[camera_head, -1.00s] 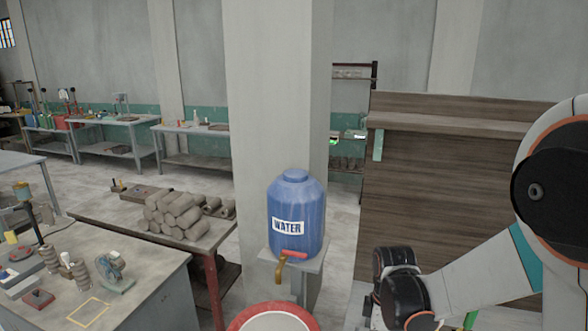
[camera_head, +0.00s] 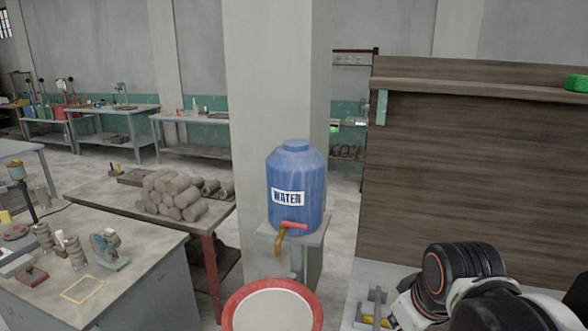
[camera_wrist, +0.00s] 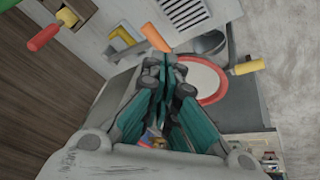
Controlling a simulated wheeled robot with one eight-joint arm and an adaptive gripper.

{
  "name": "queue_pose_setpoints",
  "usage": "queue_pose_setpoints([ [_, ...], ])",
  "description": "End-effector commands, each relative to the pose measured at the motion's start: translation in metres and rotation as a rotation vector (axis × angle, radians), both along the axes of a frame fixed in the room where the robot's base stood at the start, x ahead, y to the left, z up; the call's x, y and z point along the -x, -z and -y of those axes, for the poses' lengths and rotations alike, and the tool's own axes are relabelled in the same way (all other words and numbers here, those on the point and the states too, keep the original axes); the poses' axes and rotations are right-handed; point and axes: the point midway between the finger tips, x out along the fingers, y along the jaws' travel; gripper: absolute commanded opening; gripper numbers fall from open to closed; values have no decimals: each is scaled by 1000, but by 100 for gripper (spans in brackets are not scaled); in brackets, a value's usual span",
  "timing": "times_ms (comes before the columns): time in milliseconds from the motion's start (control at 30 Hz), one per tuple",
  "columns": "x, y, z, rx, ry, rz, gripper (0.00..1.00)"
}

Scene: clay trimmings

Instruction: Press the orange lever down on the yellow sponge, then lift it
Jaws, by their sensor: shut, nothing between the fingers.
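In the wrist view, my gripper (camera_wrist: 168,64) has its teal fingers together and empty. An orange bar (camera_wrist: 157,38), which looks like the lever, lies just beyond the fingertips, slightly left; I cannot tell whether they touch. A yellow piece (camera_wrist: 124,36) sits to its left, and a smaller yellow piece (camera_wrist: 67,16) is farther left; I cannot tell which is the sponge. In the head view, only a bit of yellow (camera_head: 374,320) shows beside a grey fixture (camera_head: 378,298) at the bottom. My arm covers the lower right there, and the fingertips are not visible.
A red handle (camera_wrist: 44,33) stands at the wrist view's upper left. A red-rimmed basin (camera_head: 232,303) is below the blue water barrel (camera_head: 296,172). A wooden panel (camera_head: 460,190) rises behind my arm. A workbench (camera_head: 150,262) stands at left.

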Motion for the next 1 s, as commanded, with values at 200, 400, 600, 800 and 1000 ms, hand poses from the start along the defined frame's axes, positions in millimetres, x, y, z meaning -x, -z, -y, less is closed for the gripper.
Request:
queue_pose_setpoints([
  [200, 33, 12, 0, -100, 193, 107, 0],
  [400, 50, 18, 0, -175, 309, 173, 0],
  [600, 54, 18, 0, -200, 346, 194, 34],
  [800, 51, 14, 0, -201, 354, 180, 79],
  [1000, 28, 1, 0, -204, 405, 82, 87],
])
